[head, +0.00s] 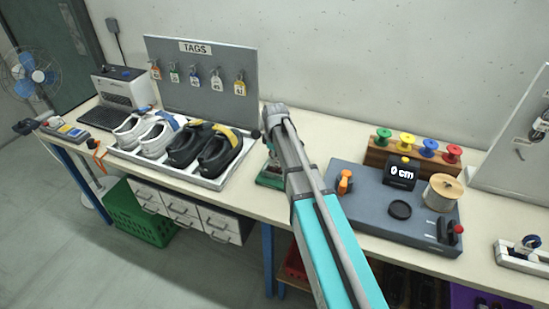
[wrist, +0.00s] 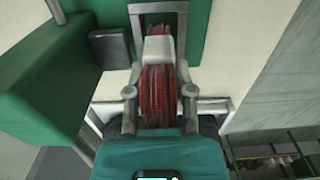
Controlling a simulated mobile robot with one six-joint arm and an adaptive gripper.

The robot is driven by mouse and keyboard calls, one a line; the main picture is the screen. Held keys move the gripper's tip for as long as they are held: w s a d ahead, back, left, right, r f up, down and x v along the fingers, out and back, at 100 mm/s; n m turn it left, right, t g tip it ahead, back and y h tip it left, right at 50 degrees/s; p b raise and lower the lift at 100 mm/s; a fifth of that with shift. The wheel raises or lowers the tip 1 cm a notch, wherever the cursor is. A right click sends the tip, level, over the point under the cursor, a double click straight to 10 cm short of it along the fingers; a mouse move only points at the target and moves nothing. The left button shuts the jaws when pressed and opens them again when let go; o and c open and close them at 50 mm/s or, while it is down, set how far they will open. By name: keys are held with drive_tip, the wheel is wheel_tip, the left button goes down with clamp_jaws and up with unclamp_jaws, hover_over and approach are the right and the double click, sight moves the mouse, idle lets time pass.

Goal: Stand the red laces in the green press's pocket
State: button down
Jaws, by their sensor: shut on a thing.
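The red laces (wrist: 160,98) are a bundle with a white band (wrist: 158,48), seen in the wrist view. My gripper (wrist: 159,92) is shut on them, one finger on each side. The band end of the bundle lies within the outline of a grey metal frame (wrist: 183,22), which looks like the pocket, on the green press (wrist: 40,95). I cannot tell how deep the laces are in it or whether they touch its base. In the head view the green press (head: 268,181) is mostly behind my arm, and the laces and gripper are hidden.
A tray (head: 205,182) of white and black shoes stands left of the press. A tag board (head: 215,85) is behind it. Right of my arm is a grey station (head: 375,205) with a display, a cord spool (head: 443,192) and a rack of coloured spools (head: 385,157).

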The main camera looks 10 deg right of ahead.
drive_tip(key=shift+c, duration=2)
unclamp_jaws()
drive_tip(key=shift+r, duration=0.1)
wheel_tip(320, 180, up, 9)
drive_tip(key=p, duration=0.9)
drive_tip(key=shift+f, duration=0.2)
drive_tip(key=shift+s+f+m, duration=0.1)
drive_tip(key=shift+s+m, duration=0.2)
drive_tip(key=shift+m, duration=0.8)
drive_tip(key=shift+s+d+m, duration=0.3)
drive_tip(key=shift+s+m, duration=0.65)
drive_tip(key=shift+m, duration=3.05)
drive_tip(key=shift+s+d+m, duration=0.3)
drive_tip(key=shift+s+m, duration=0.65)
drive_tip(key=shift+m, duration=3.05)
drive_tip(key=shift+s+d+m, duration=0.3)
drive_tip(key=shift+s+m, duration=0.65)
drive_tip(key=shift+m, duration=3.05)
